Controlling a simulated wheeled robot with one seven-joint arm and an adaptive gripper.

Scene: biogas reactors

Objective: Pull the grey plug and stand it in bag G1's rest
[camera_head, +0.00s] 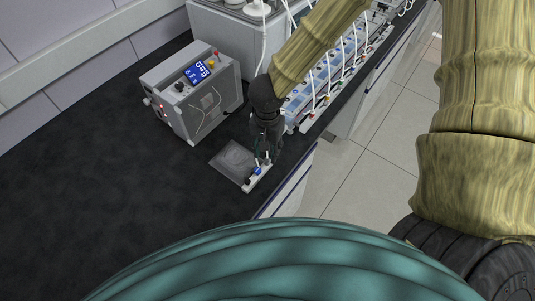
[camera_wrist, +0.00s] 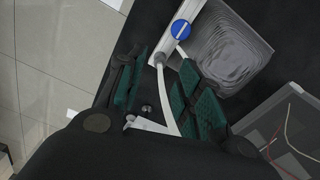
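A grey, see-through bag (camera_head: 230,158) lies flat on the dark bench and also shows in the wrist view (camera_wrist: 235,50). A white strip (camera_head: 258,182) runs along its edge and carries a round blue part (camera_wrist: 181,30). A pale tube with a greyish end (camera_wrist: 160,58) meets the strip beside the blue part; I cannot tell whether this end is the grey plug. My gripper (camera_head: 264,157) points down over the strip. In the wrist view its green-padded fingers (camera_wrist: 165,88) stand apart, with the tube passing between them. No label for G1 is readable.
A grey box with a blue display (camera_head: 198,72) stands behind on the bench. A row of units with white tubes (camera_head: 325,85) stands along the bench at the back right. The bench edge drops to the tiled floor on the right. The bench at left is clear.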

